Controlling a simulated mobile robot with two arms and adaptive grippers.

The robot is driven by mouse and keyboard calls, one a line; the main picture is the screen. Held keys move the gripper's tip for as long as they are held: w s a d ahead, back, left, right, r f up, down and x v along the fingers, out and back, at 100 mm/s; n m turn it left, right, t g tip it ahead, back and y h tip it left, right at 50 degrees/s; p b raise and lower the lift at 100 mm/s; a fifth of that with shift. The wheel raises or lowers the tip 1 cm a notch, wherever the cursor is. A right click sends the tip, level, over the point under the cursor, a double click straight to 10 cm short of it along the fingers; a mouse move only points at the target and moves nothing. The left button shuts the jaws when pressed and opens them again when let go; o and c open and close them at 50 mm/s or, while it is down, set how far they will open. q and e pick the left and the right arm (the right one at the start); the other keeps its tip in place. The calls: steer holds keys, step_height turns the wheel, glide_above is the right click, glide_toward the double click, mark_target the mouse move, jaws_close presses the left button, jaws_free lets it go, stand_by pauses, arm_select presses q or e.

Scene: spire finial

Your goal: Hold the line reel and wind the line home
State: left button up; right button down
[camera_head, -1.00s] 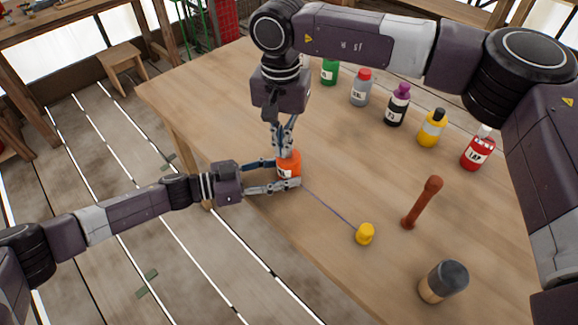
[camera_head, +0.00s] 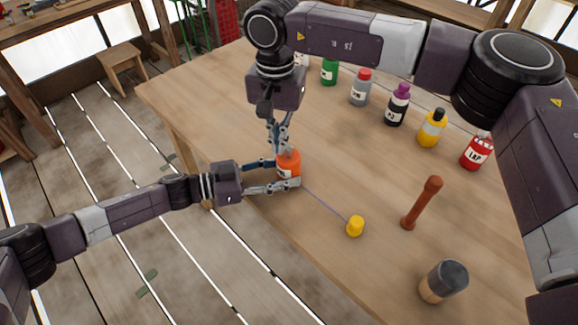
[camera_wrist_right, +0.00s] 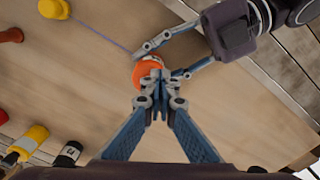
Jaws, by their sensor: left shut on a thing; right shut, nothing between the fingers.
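The orange line reel (camera_head: 289,164) stands on the table near its left edge; it also shows in the right wrist view (camera_wrist_right: 147,77). My left gripper (camera_head: 285,174) is shut on the reel's sides, low down. My right gripper (camera_head: 279,146) points down from above, shut and empty, with its fingertips at the reel's top; in the right wrist view its fingertips (camera_wrist_right: 152,74) overlap the reel's edge. Whether they touch it I cannot tell. A thin purple line (camera_head: 325,203) runs straight from the reel to a small yellow piece (camera_head: 355,226) on the table.
The table front is mostly clear.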

steer(key=shift+w+a, duration=0.15)
steer(key=shift+w, duration=0.75)
stand_by(0.9)
steer(key=shift+a+r, duration=0.1)
steer(key=shift+a, duration=0.15)
steer(key=shift+s+r, duration=0.1)
steer(key=shift+r, duration=3.35)
steer(key=shift+s+a+f+n+t+y, duration=0.15)
steer(key=shift+f+n+t, duration=0.25)
steer(key=shift+f+n, duration=0.45)
steer(key=shift+s+f+n+t+y, duration=0.15)
steer(key=shift+f+n+t, duration=0.3)
steer(key=shift+n, duration=0.7)
steer(key=shift+s+a+f+n+t, duration=0.1)
steer(key=shift+s+f+n+t, duration=0.2)
steer(key=shift+f+n, duration=0.55)
steer(key=shift+w, duration=0.1)
steer(key=shift+s+x, duration=0.15)
steer(key=shift+x, duration=0.5)
steer(key=shift+s+x, duration=0.1)
steer(key=shift+x, duration=0.55)
